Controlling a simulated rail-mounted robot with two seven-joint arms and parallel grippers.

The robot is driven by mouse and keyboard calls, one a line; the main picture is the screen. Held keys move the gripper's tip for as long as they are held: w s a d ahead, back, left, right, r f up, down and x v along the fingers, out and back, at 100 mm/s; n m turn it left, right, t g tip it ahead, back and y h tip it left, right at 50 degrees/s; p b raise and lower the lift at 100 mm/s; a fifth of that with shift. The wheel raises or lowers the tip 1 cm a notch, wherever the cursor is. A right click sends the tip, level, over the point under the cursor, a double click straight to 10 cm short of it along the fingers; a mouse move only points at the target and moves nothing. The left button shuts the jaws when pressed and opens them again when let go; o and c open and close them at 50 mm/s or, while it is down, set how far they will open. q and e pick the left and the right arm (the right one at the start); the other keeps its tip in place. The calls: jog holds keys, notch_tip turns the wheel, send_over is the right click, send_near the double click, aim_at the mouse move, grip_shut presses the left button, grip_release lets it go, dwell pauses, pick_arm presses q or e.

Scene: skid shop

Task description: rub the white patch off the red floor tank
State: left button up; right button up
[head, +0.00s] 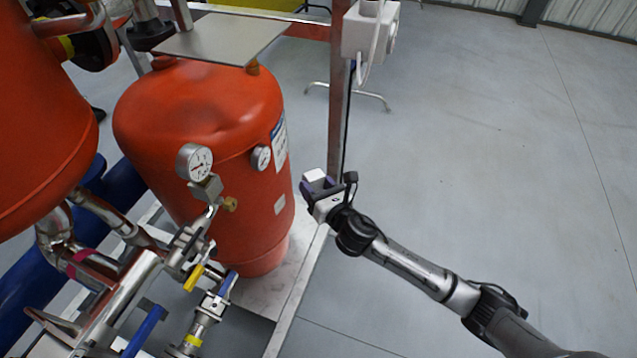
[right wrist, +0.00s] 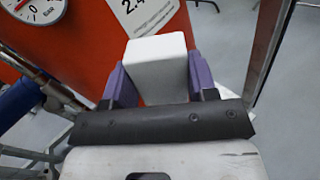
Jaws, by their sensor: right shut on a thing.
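The red floor tank (head: 205,125) stands upright left of centre in the head view, and its red wall (right wrist: 90,45) fills the upper left of the right wrist view. A small whitish patch (head: 280,205) shows on its right side, below a white printed label (head: 279,145). I cannot make out the patch in the right wrist view. My right gripper (head: 317,187) is right of the tank, its purple fingers shut on a white block (right wrist: 157,66), which also shows in the head view (head: 315,175). The block appears apart from the tank. My left gripper is not in view.
Pressure gauges (head: 195,162) and valves with yellow and blue handles (head: 195,277) stand in front of the tank. A metal frame post (head: 338,95) with a white box (head: 370,30) rises behind my right gripper. The grey floor (head: 490,130) at right is clear.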

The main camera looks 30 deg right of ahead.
notch_tip(320, 180, down, 9)
jog(key=w+n+y+b, duration=0.1)
jog(key=n+y+b, duration=0.1)
jog(key=y+b, duration=0.1)
jog(key=n+g+y, duration=0.2)
jog(key=n+y, duration=0.1)
jog(key=y, duration=0.2)
send_near(275, 207)
jog(key=shift+n, duration=0.3)
jog(key=shift+b+x, duration=0.85)
jog(key=shift+x, duration=1.15)
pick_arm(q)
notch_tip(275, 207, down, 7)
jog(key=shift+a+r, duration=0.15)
pick_arm(e)
jog(key=shift+w+a, duration=0.1)
jog(key=shift+w, duration=0.2)
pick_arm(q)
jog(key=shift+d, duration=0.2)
pick_arm(e)
jog(key=shift+w+a, duration=0.1)
jog(key=shift+w, duration=0.1)
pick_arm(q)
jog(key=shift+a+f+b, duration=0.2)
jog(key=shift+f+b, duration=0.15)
pick_arm(e)
jog(key=shift+w+a, duration=0.35)
jog(key=shift+w, duration=0.2)
